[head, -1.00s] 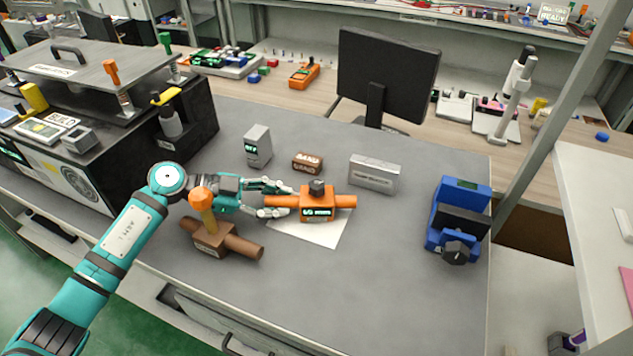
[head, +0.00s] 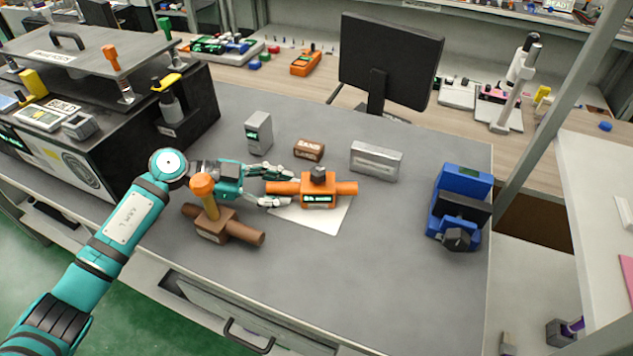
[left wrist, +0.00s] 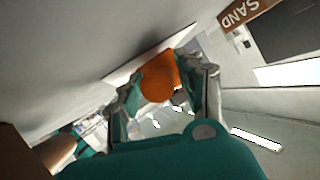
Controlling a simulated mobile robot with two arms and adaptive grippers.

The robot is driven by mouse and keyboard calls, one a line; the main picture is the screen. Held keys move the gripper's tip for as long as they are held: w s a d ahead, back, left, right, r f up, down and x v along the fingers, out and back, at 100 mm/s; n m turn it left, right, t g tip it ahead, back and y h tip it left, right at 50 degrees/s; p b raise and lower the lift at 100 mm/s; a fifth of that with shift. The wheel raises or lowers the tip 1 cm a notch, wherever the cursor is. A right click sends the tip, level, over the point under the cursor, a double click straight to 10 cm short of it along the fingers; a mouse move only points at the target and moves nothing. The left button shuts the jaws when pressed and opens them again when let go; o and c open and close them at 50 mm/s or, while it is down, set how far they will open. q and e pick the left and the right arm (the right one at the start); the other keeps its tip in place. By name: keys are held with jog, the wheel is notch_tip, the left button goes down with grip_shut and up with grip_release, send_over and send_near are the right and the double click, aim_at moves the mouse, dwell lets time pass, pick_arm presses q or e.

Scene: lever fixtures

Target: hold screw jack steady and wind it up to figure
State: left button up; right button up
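An orange unit (head: 319,190) with a black top knob (head: 318,174), a small lit display and side bars stands on a white sheet (head: 335,217) on the grey bench. A blue device (head: 464,185) with a display, a dark plate and a black knob (head: 457,239) stands at the right. I cannot tell for sure which is the screw jack. My left gripper (head: 289,187) is open, its fingers on either side of the orange unit's left bar. In the left wrist view, the bar's round end (left wrist: 158,84) shows between the fingers. My right gripper is not in view.
A brown unit with an orange-topped handle (head: 212,226) stands close beside my left gripper. A grey box (head: 258,133), a brown block (head: 309,149) and a silver block (head: 375,161) stand behind. A monitor (head: 388,62) is at the back. The front right bench is clear.

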pick_arm(q)
jog(key=shift+o, duration=1)
jog(key=v, duration=0.7)
jog(key=shift+a+r, duration=0.1)
jog(key=shift+a, duration=0.15)
